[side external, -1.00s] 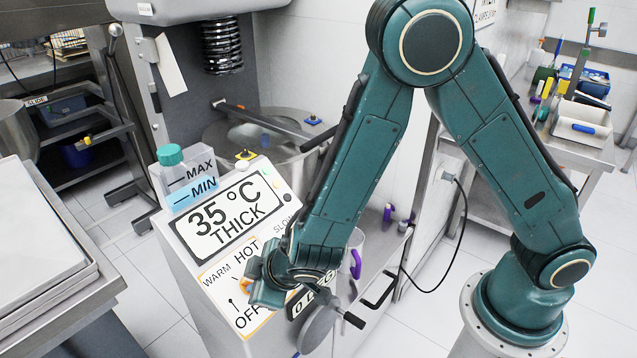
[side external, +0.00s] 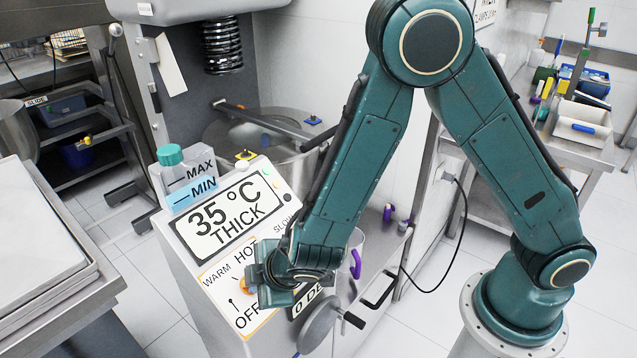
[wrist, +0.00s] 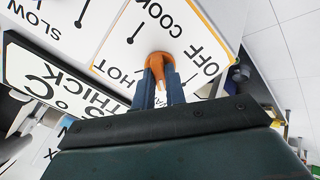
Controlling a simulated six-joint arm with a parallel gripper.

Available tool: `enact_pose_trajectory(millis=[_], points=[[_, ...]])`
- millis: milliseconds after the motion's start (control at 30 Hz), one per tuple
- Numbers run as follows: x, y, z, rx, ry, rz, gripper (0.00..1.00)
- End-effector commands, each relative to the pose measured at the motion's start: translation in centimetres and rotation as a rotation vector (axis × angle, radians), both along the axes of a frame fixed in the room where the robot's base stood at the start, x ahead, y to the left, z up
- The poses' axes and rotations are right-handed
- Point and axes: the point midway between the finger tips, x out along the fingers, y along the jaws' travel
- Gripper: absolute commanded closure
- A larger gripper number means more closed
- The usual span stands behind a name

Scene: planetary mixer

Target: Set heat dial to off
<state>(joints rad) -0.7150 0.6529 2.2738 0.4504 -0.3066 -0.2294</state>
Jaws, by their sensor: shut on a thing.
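The heat dial is an orange knob (wrist: 157,66) on a white, orange-edged panel (wrist: 115,42) printed with OFF, COOK and HOT. In the side view, the knob (side external: 246,286) shows as an orange patch beside my fingers, with WARM, HOT and OFF around it. My gripper (wrist: 160,90) is shut on the knob, one blue-grey finger on each side. In the side view, my gripper (side external: 262,277) covers the right part of the dial panel. The knob's pointed end lies between my fingers, so its exact setting is hard to read.
The display reading 35 °C THICK (side external: 230,219) sits above the dial. A grey handwheel (side external: 320,325) with a black handle stands close to the right and below my gripper. A teal-capped MAX/MIN tank (side external: 185,178) is at the panel's upper left.

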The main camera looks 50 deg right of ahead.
Motion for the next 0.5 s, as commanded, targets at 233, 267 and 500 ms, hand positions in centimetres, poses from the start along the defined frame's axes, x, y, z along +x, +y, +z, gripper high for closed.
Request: enact_pose_trajectory(millis=[233, 267, 500], points=[[-0.02, 0.00, 0.05, -0.109, 0.000, 0.133, 1.00], [-0.02, 0.00, 0.05, -0.123, 0.000, 0.151, 1.00], [-0.01, 0.00, 0.05, -0.216, -0.001, 0.263, 1.00]])
